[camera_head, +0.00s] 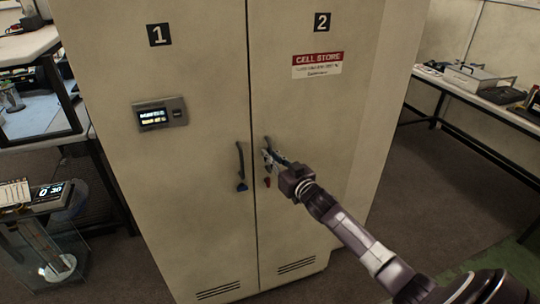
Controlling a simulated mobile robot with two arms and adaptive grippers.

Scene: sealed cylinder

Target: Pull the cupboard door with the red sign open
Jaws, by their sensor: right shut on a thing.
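The cupboard has two tall beige doors. The door marked 2 (310,105) is on the right and bears the red "CELL STORE" sign (318,59). The door marked 1 (195,70) is on the left, with a dark handle (240,165) near the middle seam. Both doors look closed. My right gripper (271,157) is at the handle of door 2 and shut on it, hiding most of that handle. A small red part (267,182) shows just below the gripper. My left gripper is not in view.
A small display panel (160,114) is on door 1. A bench (480,95) with a grey case (477,77) stands at the right. Shelving and a glass-sided instrument (45,245) stand at the left. Open floor (405,200) lies right of the cupboard.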

